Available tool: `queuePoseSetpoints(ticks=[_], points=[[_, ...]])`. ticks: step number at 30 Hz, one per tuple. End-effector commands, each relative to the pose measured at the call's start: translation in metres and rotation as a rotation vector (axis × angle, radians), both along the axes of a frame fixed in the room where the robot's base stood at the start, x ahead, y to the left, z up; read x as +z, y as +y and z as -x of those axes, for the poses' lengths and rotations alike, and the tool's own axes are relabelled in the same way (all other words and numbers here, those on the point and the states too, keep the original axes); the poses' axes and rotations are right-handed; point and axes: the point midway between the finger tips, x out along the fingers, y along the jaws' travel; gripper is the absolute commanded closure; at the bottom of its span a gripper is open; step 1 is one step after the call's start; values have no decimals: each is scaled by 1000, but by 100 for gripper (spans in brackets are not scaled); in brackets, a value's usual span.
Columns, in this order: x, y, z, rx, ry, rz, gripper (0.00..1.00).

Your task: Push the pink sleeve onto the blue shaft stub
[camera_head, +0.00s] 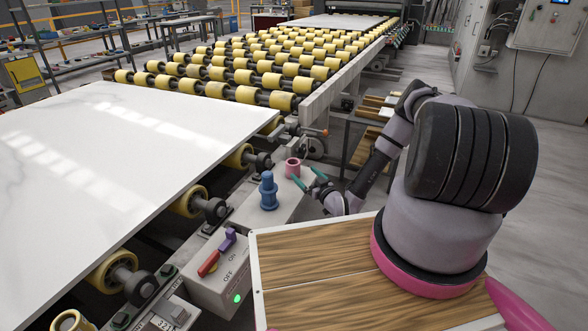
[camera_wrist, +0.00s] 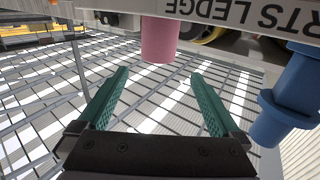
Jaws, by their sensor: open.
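The pink sleeve (camera_head: 292,168) stands on the grey ledge, its open top showing. The blue shaft stub (camera_head: 268,191), with a wider collar and a narrower top, stands upright left of the sleeve and nearer the camera, apart from it. My gripper (camera_head: 303,174) is open and empty just right of the sleeve. In the wrist view the sleeve (camera_wrist: 160,42) lies beyond the green fingertips (camera_wrist: 159,74), roughly centred on the gap between them. The stub (camera_wrist: 288,95) is at the right edge there, outside the fingers, partly cut off.
A white slab (camera_head: 120,150) on yellow rollers fills the left. A switch box (camera_head: 222,275) with red and purple levers and a green light sits in front of the stub. A wooden-topped surface (camera_head: 320,280) is at front. Lettering marks the ledge's edge (camera_wrist: 240,12).

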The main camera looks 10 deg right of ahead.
Motion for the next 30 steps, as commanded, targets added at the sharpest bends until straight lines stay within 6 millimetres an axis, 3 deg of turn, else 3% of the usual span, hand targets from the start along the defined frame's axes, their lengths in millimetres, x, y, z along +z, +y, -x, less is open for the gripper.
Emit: queuePoseSetpoints(ticks=[6, 13, 21, 30], points=[[1, 12, -33, 2, -4, 2, 0], [-2, 18, -50, 3, -3, 1, 0], [-8, 28, -86, 2, -2, 2, 0], [-7, 29, -92, 1, 0, 1, 0]])
